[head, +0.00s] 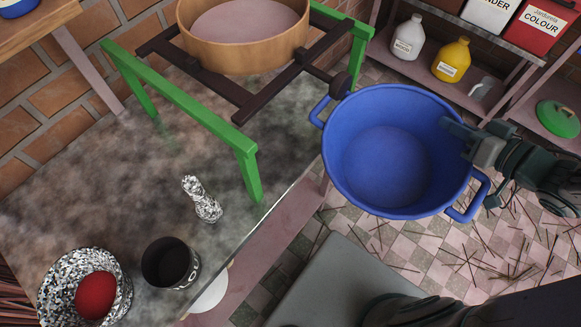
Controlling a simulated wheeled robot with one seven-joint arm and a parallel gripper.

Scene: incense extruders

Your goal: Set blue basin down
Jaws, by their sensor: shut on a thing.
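The blue basin (388,165) is a round, empty tub with two side handles. It is to the right of the grey stone-like worktop (110,190), and the tiled floor shows beyond it. It looks tilted, with its open mouth toward the head camera. My gripper (463,143) is shut on the basin's right rim, above the lower right handle. The far fingertip inside the basin shows, and the other finger is partly hidden by the gripper and rim. I see no surface touching the basin from below.
A green stand (185,108) with dark bars carries a wooden sieve (245,55). A shelf (455,85) with bottles is at upper right. Thin sticks litter the floor.

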